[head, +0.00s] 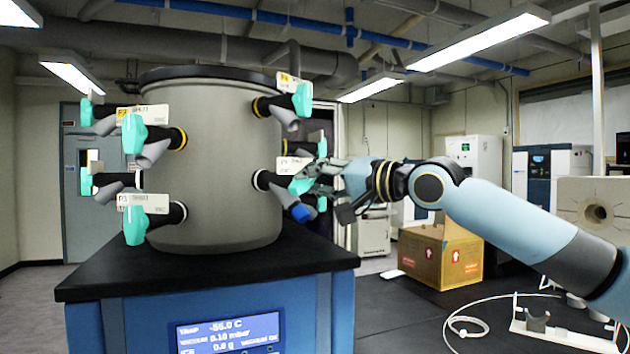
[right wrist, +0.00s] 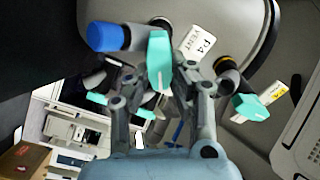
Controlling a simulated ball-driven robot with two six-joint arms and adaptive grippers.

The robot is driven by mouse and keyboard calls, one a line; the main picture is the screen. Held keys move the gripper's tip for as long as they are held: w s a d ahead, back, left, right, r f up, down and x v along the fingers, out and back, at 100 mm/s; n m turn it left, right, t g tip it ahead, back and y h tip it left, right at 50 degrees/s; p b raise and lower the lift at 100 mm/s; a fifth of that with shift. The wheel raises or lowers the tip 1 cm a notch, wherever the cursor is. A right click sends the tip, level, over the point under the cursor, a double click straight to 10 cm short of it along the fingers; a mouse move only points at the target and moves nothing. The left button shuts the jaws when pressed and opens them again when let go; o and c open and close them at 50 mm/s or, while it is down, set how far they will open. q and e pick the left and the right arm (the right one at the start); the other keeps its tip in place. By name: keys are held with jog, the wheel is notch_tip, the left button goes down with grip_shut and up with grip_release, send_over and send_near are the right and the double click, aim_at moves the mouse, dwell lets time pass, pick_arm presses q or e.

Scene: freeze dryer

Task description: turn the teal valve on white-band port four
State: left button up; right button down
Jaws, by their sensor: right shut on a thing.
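Port four (head: 262,180) is a black stub with a white band, low on the right side of the grey drum. Its tag (head: 292,165) reads P4 in the right wrist view (right wrist: 197,45). The teal valve (head: 299,187) stands at this port, partly hidden by my fingers in the head view. In the right wrist view the teal valve (right wrist: 159,60) lies between my fingers. My right gripper (head: 314,174) is shut on it. A blue-capped tube (head: 300,212) hangs below; its cap is left of the valve in the right wrist view (right wrist: 106,37). My left gripper is not in view.
The drum (head: 215,130) carries several other teal valves, including a yellow-band one above (head: 302,99). It stands on a black-topped blue cabinet (head: 210,268). A cardboard box (head: 440,256) and a white cable (head: 463,326) lie on the floor to the right.

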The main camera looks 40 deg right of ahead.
jog(key=shift+n, duration=0.9)
jog(key=shift+s+a+n+b, duration=0.15)
jog(key=shift+n+b, duration=0.5)
jog(key=shift+n, duration=2.8)
jog(key=shift+a+n+b, duration=0.3)
jog(key=shift+n+b, duration=0.3)
jog(key=shift+n, duration=2.8)
jog(key=shift+s+a+n+b, duration=0.15)
jog(key=shift+n+b, duration=0.5)
jog(key=shift+n, duration=2.8)
jog(key=shift+w, duration=0.1)
